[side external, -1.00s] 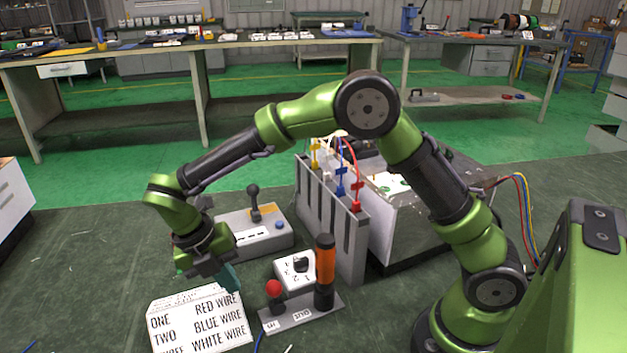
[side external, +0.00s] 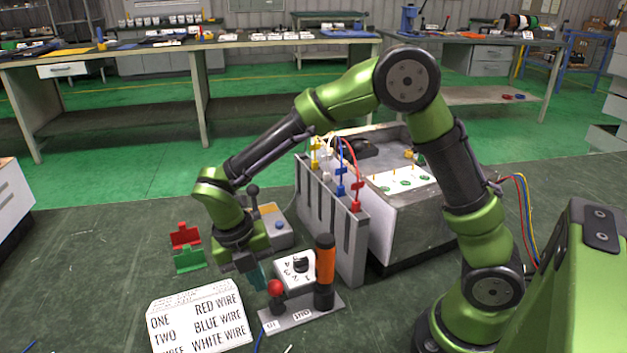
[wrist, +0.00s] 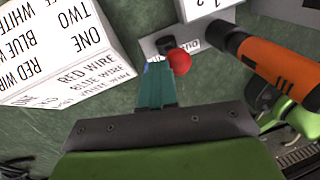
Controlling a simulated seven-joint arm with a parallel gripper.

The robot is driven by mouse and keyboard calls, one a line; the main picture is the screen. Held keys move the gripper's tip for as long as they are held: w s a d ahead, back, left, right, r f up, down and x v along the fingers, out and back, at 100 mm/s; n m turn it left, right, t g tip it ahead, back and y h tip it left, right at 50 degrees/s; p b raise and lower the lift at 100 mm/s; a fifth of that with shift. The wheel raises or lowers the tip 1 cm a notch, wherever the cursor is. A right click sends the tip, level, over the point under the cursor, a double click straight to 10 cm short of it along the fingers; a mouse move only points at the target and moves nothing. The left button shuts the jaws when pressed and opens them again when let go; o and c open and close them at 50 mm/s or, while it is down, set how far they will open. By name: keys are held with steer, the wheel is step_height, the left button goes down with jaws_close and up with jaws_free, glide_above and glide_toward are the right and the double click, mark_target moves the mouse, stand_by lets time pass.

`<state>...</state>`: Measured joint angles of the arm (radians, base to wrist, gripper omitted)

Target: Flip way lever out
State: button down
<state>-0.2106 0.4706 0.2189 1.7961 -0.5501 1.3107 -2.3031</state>
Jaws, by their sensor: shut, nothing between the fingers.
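A small red-knobbed lever (side external: 275,287) stands on a grey base plate (side external: 296,316) in the side view, beside a tall orange and black handle (side external: 325,262). In the wrist view the red knob (wrist: 180,61) lies just right of my fingertips, and the orange handle (wrist: 275,62) is further right. A black-knobbed lever (side external: 252,191) rises from a grey control box (side external: 276,238) behind my wrist, which partly hides it. My gripper (side external: 258,277) points down, its teal fingers (wrist: 155,68) shut and empty just left of the red knob. I cannot tell whether they touch it.
A white dial box (side external: 293,270) stands right behind the plate. A white sign (side external: 200,318) with wire names lies left of the plate. Red and green brackets (side external: 187,248) are on the floor to the left. A grey rack with coloured wires (side external: 330,215) stands to the right.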

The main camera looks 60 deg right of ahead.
steer(key=shift+s+d+r, duration=0.2)
steer(key=shift+s+d, duration=0.2)
steer(key=shift+d, duration=0.25)
